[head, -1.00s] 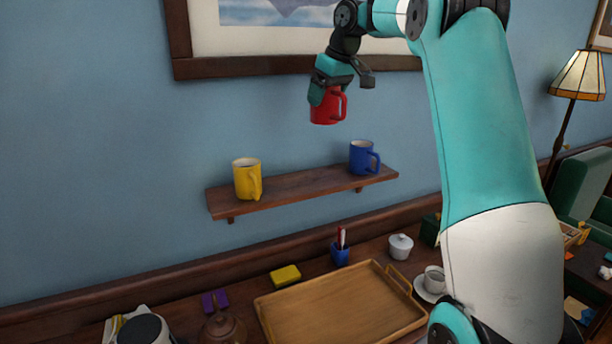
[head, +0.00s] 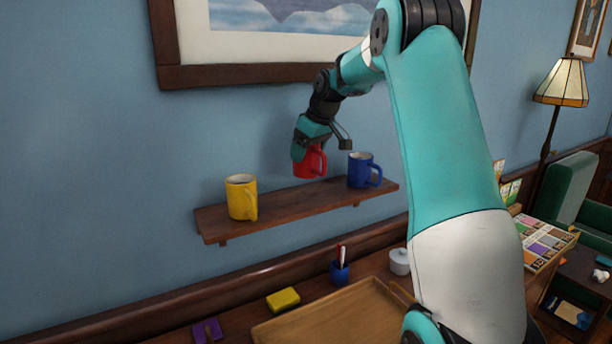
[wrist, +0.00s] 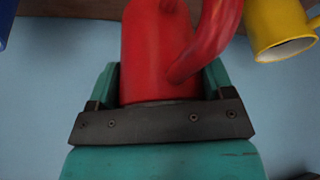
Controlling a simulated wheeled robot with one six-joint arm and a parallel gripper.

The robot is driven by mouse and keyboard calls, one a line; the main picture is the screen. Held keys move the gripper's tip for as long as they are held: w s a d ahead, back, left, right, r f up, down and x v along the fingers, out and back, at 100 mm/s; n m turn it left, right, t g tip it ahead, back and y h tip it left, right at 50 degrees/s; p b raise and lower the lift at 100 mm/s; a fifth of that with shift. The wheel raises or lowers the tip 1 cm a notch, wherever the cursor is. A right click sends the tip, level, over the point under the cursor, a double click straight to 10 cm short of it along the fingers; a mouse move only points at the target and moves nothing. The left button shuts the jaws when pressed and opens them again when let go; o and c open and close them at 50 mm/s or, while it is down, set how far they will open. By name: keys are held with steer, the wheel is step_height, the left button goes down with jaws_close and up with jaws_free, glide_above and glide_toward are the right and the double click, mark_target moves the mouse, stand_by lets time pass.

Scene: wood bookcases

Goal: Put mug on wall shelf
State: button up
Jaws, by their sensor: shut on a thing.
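A red mug (head: 309,163) is held in my gripper (head: 307,158), whose jaws are shut on it. In the wrist view the red mug (wrist: 158,55) sits between the two fingers with its handle to the right. In the head view the mug appears over the stretch of the wooden wall shelf (head: 295,205) between a yellow mug and a blue mug. Its base looks close above the board; I cannot tell the exact gap. The yellow mug (head: 240,198) stands on the shelf's left part, the blue mug (head: 360,171) on its right part.
A picture frame (head: 230,75) hangs on the wall above. Below is a surface with a wooden tray (head: 345,318), a yellow block (head: 283,300), a blue pen cup (head: 340,272) and a white lidded pot (head: 399,262). A lamp (head: 563,82) stands at right.

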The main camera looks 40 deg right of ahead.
mark_target(307, 173)
steer(key=shift+f+p, duration=0.65)
steer(key=shift+f, duration=2.6)
steer(key=o, duration=1.1)
steer(key=shift+f, duration=0.1)
